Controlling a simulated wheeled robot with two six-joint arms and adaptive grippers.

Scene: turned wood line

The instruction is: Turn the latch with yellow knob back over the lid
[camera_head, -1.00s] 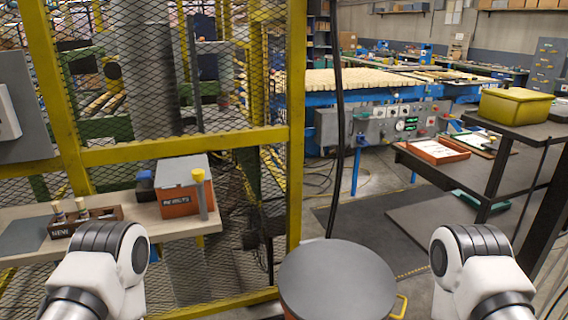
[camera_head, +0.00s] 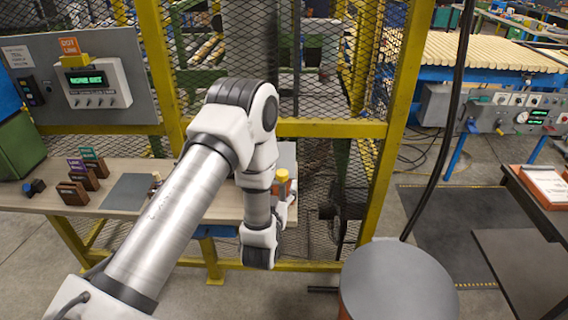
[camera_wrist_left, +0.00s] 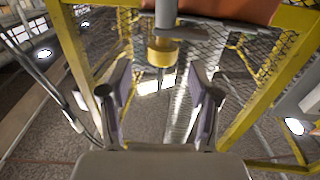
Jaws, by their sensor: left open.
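The yellow knob (camera_head: 282,175) shows just right of my left forearm at the bench's right end. In the left wrist view the yellow knob (camera_wrist_left: 162,55) is on a grey stem, ahead of and roughly centred between the open fingers of my left gripper (camera_wrist_left: 160,76), not clasped. The grey latch bar (camera_wrist_left: 182,32) runs beside it, below the orange box (camera_wrist_left: 235,8). In the head view my arm hides most of the box and its grey lid (camera_head: 287,153), and the fingers cannot be made out. My right gripper is out of view.
The wooden bench (camera_head: 100,205) carries a grey mat (camera_head: 130,191) and small brown blocks (camera_head: 75,190). A yellow-framed mesh fence (camera_head: 330,129) stands behind. A round grey-topped drum (camera_head: 398,282) is at the front right. Floor is clear between bench and drum.

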